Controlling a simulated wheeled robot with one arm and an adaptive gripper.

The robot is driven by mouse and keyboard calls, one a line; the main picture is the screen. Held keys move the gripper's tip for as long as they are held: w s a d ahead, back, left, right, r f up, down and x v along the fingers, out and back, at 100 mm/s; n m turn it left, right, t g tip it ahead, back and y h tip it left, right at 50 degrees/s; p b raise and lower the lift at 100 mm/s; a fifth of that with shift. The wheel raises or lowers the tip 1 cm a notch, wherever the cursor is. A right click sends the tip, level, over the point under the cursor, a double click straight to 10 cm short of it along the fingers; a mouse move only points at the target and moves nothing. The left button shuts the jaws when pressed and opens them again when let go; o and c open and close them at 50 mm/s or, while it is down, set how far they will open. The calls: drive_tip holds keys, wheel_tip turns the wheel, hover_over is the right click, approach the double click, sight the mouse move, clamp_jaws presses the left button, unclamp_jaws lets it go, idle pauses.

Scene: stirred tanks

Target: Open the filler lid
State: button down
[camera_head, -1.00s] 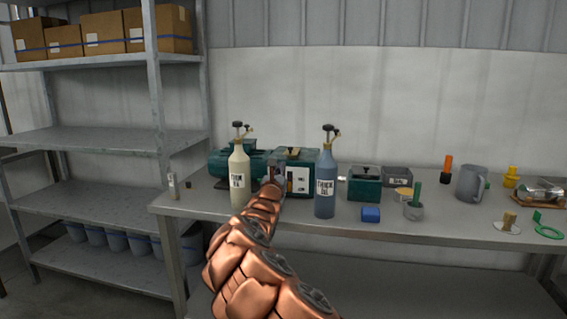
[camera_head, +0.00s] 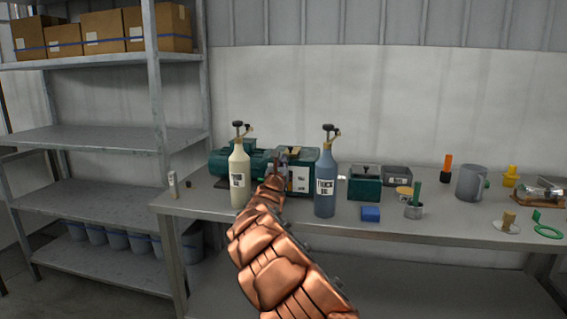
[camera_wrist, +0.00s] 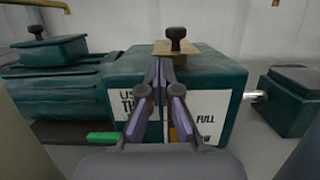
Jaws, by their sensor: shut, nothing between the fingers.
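The green gearbox (camera_wrist: 220,72) stands on the bench, between the cream bottle and the blue bottle in the head view (camera_head: 310,157). On its top is the filler lid, a small brass plate (camera_wrist: 190,49) with an upright black knob (camera_wrist: 176,36). The plate appears to lie flat on the housing. My gripper (camera_wrist: 160,64) is shut and empty. In the wrist view its fingertips overlap the lid's front edge, below and left of the knob; I cannot tell whether they touch. In the head view my gripper (camera_head: 279,160) is in front of the gearbox and hides part of it.
The cream bottle (camera_head: 239,172) and blue bottle (camera_head: 325,183), both with pump tops, stand close on either side of my arm. A smaller green box (camera_head: 364,184) and a blue block (camera_head: 370,214) are to the right. A green motor (camera_wrist: 50,90) adjoins the gearbox's left.

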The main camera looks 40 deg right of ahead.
drive_tip(key=shift+r, duration=0.1)
drive_tip(key=shift+r+p, duration=0.2)
drive_tip(key=shift+p, duration=0.6)
